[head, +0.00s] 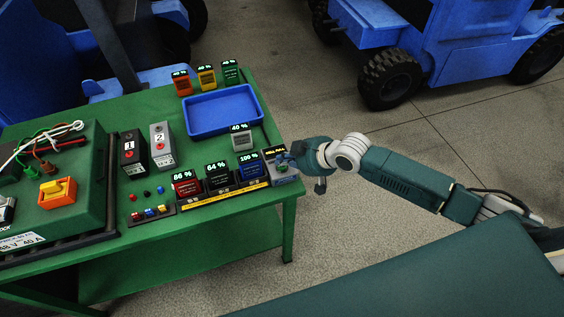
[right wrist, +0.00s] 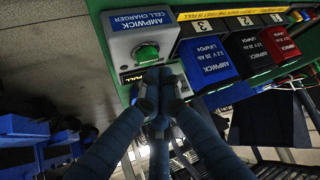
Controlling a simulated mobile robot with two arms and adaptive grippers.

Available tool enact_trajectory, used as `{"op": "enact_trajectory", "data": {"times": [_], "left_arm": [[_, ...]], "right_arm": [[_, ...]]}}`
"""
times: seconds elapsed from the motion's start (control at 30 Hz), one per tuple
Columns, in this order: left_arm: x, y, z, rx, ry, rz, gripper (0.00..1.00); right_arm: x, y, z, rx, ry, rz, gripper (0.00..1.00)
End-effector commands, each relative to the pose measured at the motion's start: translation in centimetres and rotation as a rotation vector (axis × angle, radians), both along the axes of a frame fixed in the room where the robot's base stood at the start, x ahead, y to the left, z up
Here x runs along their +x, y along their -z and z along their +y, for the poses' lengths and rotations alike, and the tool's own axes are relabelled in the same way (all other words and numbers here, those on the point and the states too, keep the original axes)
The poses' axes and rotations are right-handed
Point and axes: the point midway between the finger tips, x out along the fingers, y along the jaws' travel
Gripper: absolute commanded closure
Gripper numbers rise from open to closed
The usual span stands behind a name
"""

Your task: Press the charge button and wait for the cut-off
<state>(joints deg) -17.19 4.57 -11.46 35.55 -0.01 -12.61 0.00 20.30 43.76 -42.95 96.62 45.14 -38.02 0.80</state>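The cell charger (head: 285,181) is a grey box at the right end of the green table; its small display (head: 275,156) appears to read CELL FULL. In the right wrist view the fingertips (right wrist: 164,82) lie just below the button and partly cover the display; contact cannot be told. My left gripper is not in view.
Blue (head: 249,171), black (head: 218,181) and red (head: 187,188) cells stand left of the charger, showing 100, 64 and 86 %. A grey cell (head: 242,142) shows 40 %. A blue tray (head: 222,112) lies behind. A green box (head: 62,190) with a yellow-orange switch stands left.

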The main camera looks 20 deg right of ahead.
Motion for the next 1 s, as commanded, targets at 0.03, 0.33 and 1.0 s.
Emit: {"op": "enact_trajectory", "data": {"times": [0.03, 0.33, 1.0], "left_arm": [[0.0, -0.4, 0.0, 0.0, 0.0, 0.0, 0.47], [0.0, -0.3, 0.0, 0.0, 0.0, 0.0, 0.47], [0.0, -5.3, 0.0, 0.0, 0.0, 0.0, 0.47]], "right_arm": [[0.0, -0.3, 0.0, 0.0, 0.0, 0.0, 1.0], [0.0, -0.3, 0.0, 0.001, 0.0, -0.001, 1.0], [0.0, -5.5, 0.0, 0.001, 0.0, -0.001, 1.0]]}}
